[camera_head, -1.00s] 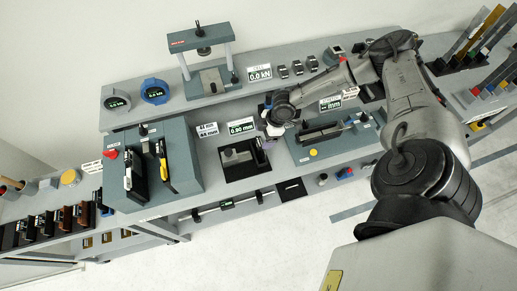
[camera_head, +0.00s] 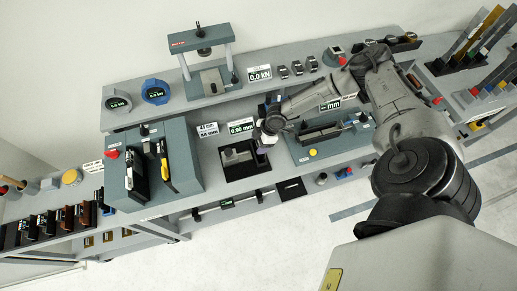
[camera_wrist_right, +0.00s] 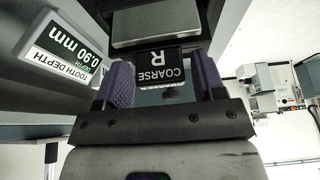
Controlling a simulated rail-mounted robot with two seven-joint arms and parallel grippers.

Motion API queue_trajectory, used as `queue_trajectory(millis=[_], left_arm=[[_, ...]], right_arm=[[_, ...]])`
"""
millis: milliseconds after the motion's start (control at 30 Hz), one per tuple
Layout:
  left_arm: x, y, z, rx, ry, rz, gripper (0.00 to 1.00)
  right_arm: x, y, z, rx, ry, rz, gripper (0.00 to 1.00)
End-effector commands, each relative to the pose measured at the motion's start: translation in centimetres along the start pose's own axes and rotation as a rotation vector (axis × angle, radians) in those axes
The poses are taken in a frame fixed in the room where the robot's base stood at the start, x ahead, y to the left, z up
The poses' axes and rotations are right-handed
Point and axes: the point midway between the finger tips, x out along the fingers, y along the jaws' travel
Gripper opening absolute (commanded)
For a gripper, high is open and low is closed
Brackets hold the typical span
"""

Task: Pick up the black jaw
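A black jaw marked COARSE R (camera_wrist_right: 161,66) shows in the right wrist view, between and just beyond the purple fingertips. My right gripper (camera_wrist_right: 161,78) is open around the line of this jaw; whether either finger touches it is unclear. In the head view my right gripper (camera_head: 264,144) hangs at the right edge of the tooth depth gauge (camera_head: 238,172), a black pad with a grey block. The jaw cannot be made out clearly there. My left gripper is not in view.
The gauge display (camera_wrist_right: 68,52) reads 0.90 mm close to the left finger. A blue-grey fixture (camera_head: 185,150) stands left of the gauge, and another flat fixture (camera_head: 330,145) lies to the right. A test frame (camera_head: 205,60) stands behind. Several jaws sit in a rack (camera_head: 45,225) at far left.

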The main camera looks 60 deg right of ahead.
Motion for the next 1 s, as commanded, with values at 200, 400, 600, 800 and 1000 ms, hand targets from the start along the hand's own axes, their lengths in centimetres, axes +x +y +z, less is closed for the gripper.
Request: queue_trajectory(millis=[200, 400, 600, 800, 1000], left_arm=[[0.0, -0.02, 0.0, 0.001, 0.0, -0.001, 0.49], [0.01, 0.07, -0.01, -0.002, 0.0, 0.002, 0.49], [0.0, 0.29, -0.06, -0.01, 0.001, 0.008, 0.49], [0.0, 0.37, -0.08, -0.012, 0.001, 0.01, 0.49], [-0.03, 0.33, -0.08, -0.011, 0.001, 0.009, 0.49]], right_arm=[[-0.02, 0.0, 0.01, 0.0, 0.0, 0.0, 0.42], [-0.02, 0.0, 0.01, 0.0, 0.0, 0.0, 0.23], [-0.03, 0.0, 0.01, 0.0, 0.0, 0.0, 0.04], [-0.03, 0.0, 0.01, 0.0, 0.0, 0.0, 0.0], [-0.14, 0.11, -0.14, 0.0, 0.003, 0.002, 0.0]])
